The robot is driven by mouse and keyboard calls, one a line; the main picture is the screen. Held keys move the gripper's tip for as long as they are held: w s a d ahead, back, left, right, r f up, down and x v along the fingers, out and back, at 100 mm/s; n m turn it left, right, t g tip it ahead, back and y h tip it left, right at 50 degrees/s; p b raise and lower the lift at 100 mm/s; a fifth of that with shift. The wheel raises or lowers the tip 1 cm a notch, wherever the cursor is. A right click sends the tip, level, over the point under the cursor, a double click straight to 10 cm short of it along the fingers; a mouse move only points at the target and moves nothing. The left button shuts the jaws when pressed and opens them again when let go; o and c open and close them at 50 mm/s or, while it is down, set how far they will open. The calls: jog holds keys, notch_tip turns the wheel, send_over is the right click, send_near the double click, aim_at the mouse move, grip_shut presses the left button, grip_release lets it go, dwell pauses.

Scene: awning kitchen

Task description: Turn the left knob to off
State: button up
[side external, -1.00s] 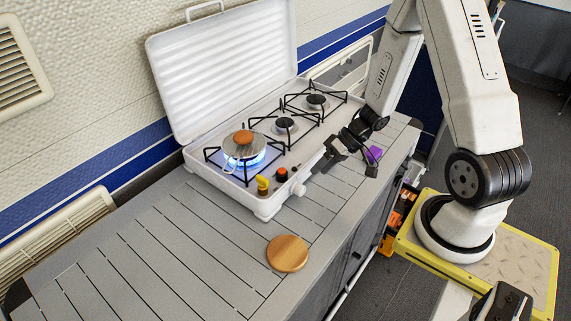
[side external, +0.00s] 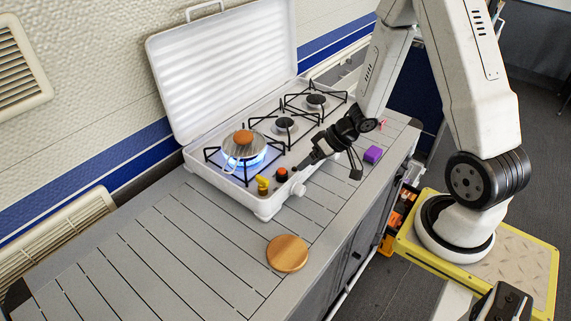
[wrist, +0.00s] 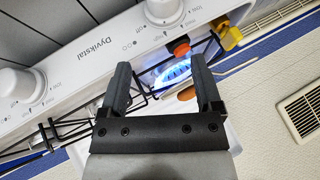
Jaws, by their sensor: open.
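The white left knob (side external: 299,189) sits on the front panel of the white stove (side external: 265,208), near its left corner. In the wrist view, the left knob (wrist: 163,10) is partly cut off at the top edge. The left burner (side external: 258,157) burns with a blue flame under a grey vessel with a brown top (side external: 243,137). My gripper (side external: 327,171) is open and empty, to the right of the left knob and apart from it. In the wrist view, its fingers (wrist: 160,64) stand wide apart, below the knob. The knob's pointer is not clear.
A yellow object (side external: 263,184) and a red object (side external: 282,174) stand on the stove's front left. A purple block (side external: 373,154) lies on the counter to the right. A round wooden board (side external: 287,253) lies in front. The left counter is clear. Another white knob (wrist: 15,88) shows in the wrist view.

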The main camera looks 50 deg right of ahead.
aim_at(302, 187)
jog(key=a+h, duration=0.1)
jog(key=h, duration=0.1)
jog(key=shift+a+r+n+h, duration=0.3)
jog(key=shift+a+r+h, duration=0.05)
jog(key=shift+h, duration=0.05)
jog(key=shift+g+h, duration=0.8)
jog(key=shift+g, duration=0.1)
jog(key=shift+s+a+r, duration=0.1)
jog(key=shift+s+a, duration=0.55)
jog(key=shift+s, duration=0.2)
jog(key=shift+s+a+r, duration=0.1)
jog(key=shift+s+a, duration=0.5)
jog(key=shift+s, duration=0.2)
jog(key=shift+f, duration=0.25)
jog(key=shift+x, duration=3.75)
jog(key=shift+w, duration=0.1)
jog(key=shift+r, duration=0.1)
grip_shut()
